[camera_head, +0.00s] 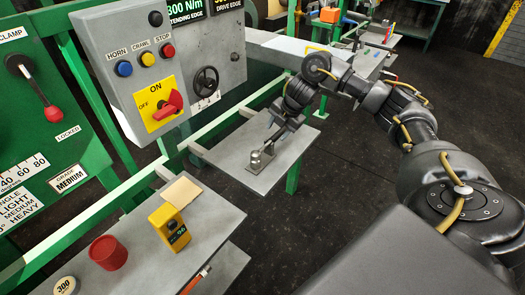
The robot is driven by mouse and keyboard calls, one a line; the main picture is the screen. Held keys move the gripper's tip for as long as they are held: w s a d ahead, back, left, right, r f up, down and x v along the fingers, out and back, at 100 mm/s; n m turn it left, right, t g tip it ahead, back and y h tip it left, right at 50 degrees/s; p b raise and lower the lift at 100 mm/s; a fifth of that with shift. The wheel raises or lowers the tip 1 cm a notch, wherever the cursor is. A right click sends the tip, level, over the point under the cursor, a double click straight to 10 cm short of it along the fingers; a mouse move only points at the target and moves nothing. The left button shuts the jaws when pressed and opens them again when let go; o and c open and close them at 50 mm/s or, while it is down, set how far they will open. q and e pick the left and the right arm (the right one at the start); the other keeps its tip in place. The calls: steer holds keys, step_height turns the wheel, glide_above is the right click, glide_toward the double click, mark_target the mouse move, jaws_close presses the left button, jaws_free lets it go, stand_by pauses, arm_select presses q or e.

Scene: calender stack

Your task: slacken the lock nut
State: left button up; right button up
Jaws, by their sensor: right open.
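A small metal fitting, which looks like the lock nut (256,160), stands on a flat plate on the grey side shelf (283,160). It is small, so its nut and thread cannot be told apart. My right gripper (268,146) reaches in from the right and points down just above and beside the fitting. It is open, and I cannot tell whether its fingers touch the metal. My left gripper is not in view.
A grey control panel (220,60) with buttons, a red ON/OFF switch (171,103) and a black handwheel (206,81) stands behind. The near shelf (205,225) holds a yellow meter (169,227) and a red cup (108,252). Green frame rails run beside the shelves.

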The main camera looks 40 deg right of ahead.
mark_target(275, 137)
steer(key=shift+f, duration=0.3)
steer(key=p+x, duration=0.1)
steer(key=x, duration=0.4)
steer(key=shift+s+f, duration=0.1)
steer(key=shift+s, duration=0.05)
steer(key=shift+c, duration=0.3)
jaws_close()
